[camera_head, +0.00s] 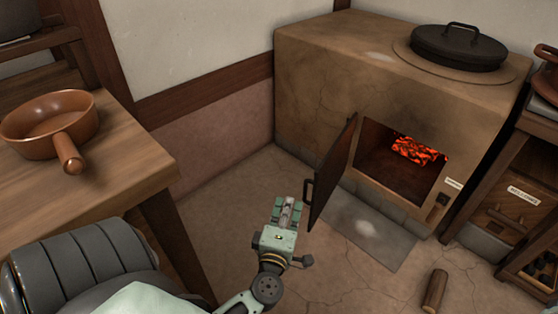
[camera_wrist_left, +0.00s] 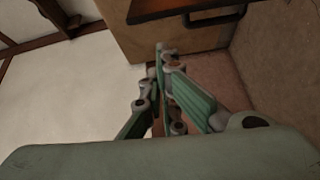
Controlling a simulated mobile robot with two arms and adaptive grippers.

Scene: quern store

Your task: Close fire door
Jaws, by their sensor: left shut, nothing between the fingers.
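The fire door (camera_head: 334,174) is a dark panel with a black bar handle (camera_head: 307,190). It stands wide open, swung out from the left side of the clay stove's firebox opening (camera_head: 385,165), where embers (camera_head: 418,150) glow red. My left gripper (camera_head: 288,205) is shut and empty, just left of the door's free edge, close to the handle. I cannot tell from the head view whether it touches. In the left wrist view, the closed green fingers (camera_wrist_left: 168,70) are below the dark door edge, and the handle (camera_wrist_left: 215,17) is to their upper right. My right gripper is not in view.
The clay stove (camera_head: 320,90) bears a black-lidded pot (camera_head: 458,48). A grey slab (camera_head: 375,232) lies on the floor before it, with a log (camera_head: 435,291) nearby. A wooden table (camera_head: 120,160) with a brown pan (camera_head: 48,122) stands at left. Wooden shelving (camera_head: 520,170) stands at right.

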